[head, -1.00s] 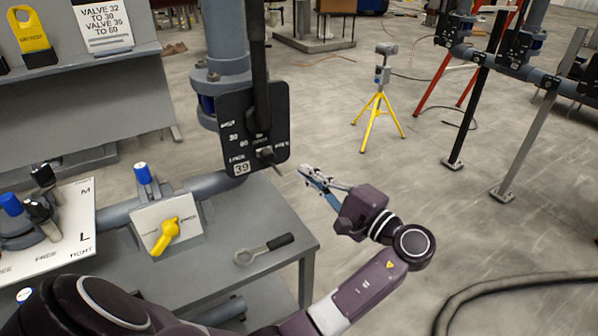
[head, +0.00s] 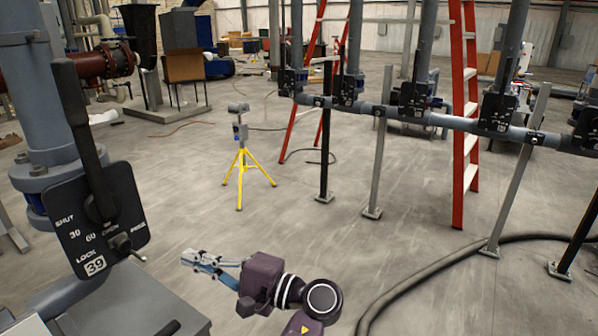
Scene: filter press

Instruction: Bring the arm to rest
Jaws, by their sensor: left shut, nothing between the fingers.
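My left gripper (head: 192,259) is in the lower middle-left of the head view, with its fingers pointing left. The fingers are closed together and nothing shows between them. It is in the air over open floor, to the right of the valve with the black plate marked 39 (head: 98,222), with a visible gap between them. The purple wrist behind it runs to the lower right, and the rest of the arm is cut off by the bottom edge. My right gripper is out of view.
A grey table corner (head: 150,300) is at the lower left. A yellow tripod (head: 240,180) stands on the floor beyond. A pipe rack with valves (head: 455,122) and a red ladder (head: 464,130) are at the right. A dark hose (head: 420,275) lies on the floor.

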